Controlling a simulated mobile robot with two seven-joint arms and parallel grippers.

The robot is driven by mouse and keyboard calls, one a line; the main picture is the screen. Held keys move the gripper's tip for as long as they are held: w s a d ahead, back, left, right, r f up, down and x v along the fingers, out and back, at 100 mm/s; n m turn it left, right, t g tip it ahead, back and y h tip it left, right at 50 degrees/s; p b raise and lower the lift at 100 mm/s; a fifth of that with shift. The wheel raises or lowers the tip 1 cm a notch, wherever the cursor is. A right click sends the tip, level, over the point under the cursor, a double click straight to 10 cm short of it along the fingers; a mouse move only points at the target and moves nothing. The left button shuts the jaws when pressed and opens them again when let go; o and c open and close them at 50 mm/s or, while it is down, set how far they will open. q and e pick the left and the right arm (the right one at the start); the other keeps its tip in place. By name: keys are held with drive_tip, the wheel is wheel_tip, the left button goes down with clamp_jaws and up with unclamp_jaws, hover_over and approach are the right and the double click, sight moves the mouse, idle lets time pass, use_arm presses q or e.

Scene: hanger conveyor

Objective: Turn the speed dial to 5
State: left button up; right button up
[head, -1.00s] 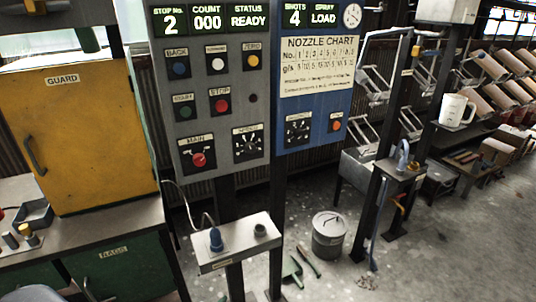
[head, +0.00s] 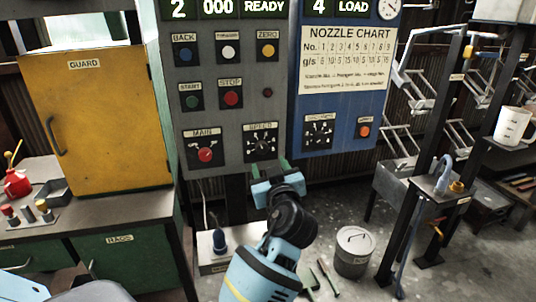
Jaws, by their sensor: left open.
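The speed dial (head: 261,143) is a black square plate with white marks around a dark knob, under a "SPEED" label low on the grey panel (head: 215,118). The knob's setting is too small to read. My left gripper (head: 271,170) is open and empty, just below the dial in the picture. Its greenish fingers point up toward the panel, and I see no contact with the knob. My right gripper is not in view.
The red main switch (head: 204,154) is left of the dial. A second dial (head: 318,132) and an orange button (head: 363,131) are on the blue panel (head: 340,112). The yellow guard box (head: 98,122) is at left.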

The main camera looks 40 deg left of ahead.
sight(263, 149)
use_arm(q)
drive_tip(key=p+x, duration=0.1)
drive_tip(key=x, duration=0.5)
drive_tip(key=shift+r, duration=0.1)
drive_tip(key=shift+x, duration=0.95)
drive_tip(key=shift+d, duration=0.1)
drive_tip(key=c, duration=1)
drive_tip(key=shift+m, duration=0.3)
